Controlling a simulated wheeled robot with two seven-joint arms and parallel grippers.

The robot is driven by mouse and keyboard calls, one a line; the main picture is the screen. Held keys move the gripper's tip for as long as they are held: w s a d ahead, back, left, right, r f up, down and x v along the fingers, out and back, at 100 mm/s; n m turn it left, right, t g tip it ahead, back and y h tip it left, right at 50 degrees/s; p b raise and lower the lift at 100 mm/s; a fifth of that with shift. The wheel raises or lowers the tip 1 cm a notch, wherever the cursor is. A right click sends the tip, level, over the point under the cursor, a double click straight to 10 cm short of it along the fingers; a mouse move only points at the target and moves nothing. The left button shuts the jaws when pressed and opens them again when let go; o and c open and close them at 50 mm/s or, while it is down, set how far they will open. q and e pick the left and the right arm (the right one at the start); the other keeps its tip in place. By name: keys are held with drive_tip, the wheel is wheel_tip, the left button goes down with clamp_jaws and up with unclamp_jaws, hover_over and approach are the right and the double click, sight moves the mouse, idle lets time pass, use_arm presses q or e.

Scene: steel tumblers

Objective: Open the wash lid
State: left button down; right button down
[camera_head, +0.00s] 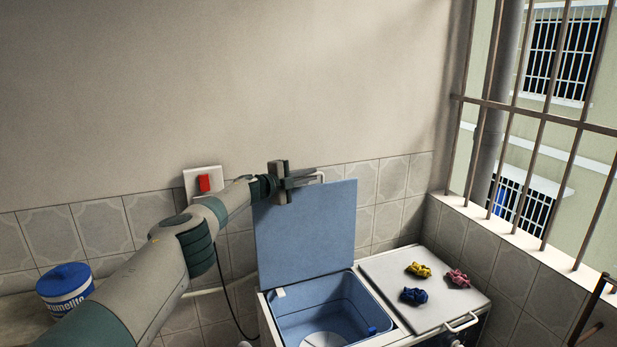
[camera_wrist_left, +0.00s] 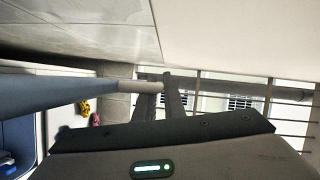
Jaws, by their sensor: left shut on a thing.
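The blue wash lid (camera_head: 305,235) stands raised, nearly upright, at the back of the washer's left side in the head view. Below it the blue wash tub (camera_head: 310,308) is uncovered. My left gripper (camera_head: 308,181) is at the lid's top edge, shut on the pale lid handle (camera_head: 321,174). In the left wrist view the lid shows edge-on (camera_wrist_left: 60,93), and its pale handle (camera_wrist_left: 135,84) reaches to my left gripper's fingers (camera_wrist_left: 160,92). The fingers partly hide the handle. My right gripper is not in view.
The washer's right lid (camera_head: 385,275) is closed, with yellow (camera_head: 419,270), blue (camera_head: 413,295) and pink (camera_head: 458,278) scrunchies on it. A tiled wall with a red switch (camera_head: 204,183) is behind. A blue-and-white tub (camera_head: 65,288) stands at left. A barred window (camera_head: 540,115) is at right.

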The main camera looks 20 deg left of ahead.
use_arm(q)
drive_tip(key=shift+r, duration=0.1)
drive_tip(key=c, duration=2.1)
unclamp_jaws()
drive_tip(key=shift+d, duration=0.1)
drive_tip(key=shift+s, duration=0.15)
drive_tip(key=shift+s+a+p, duration=0.25)
drive_tip(key=shift+a+p, duration=0.05)
drive_tip(key=shift+p, duration=0.05)
drive_tip(key=b+v, duration=0.1)
drive_tip(key=v, duration=1.5)
drive_tip(key=shift+s+b, duration=0.25)
drive_tip(key=shift+b, duration=0.15)
